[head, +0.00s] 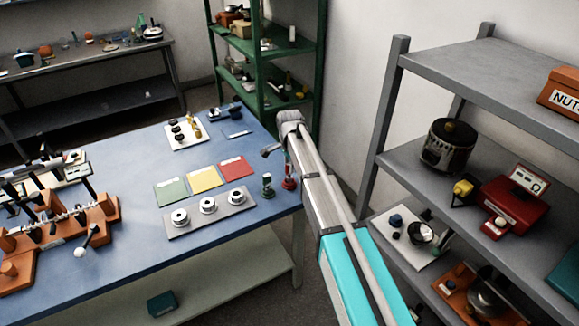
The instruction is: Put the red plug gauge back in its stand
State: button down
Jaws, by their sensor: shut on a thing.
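My gripper (278,152) is at the blue table's right edge, seen small and partly covered by my own arm. It is shut on the red plug gauge (287,168), which hangs upright below it. A small red stand (289,184) is right under the gauge on the table. I cannot tell whether the gauge's lower end is inside the stand or just above it. A green plug gauge in a green stand (267,186) stands close by on the left.
A grey plate (222,213) with white ring-shaped pieces lies left of the stands. Green, yellow and red cards (205,178) lie behind it. Orange fixtures (60,240) fill the table's left. A grey shelf (400,175) stands right of my arm, a green rack (258,60) behind.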

jog(key=shift+f+b, duration=0.55)
jog(key=shift+f, duration=0.05)
jog(key=shift+c, duration=2.2)
grip_release()
jog(key=shift+a, duration=0.1)
jog(key=shift+r, duration=0.2)
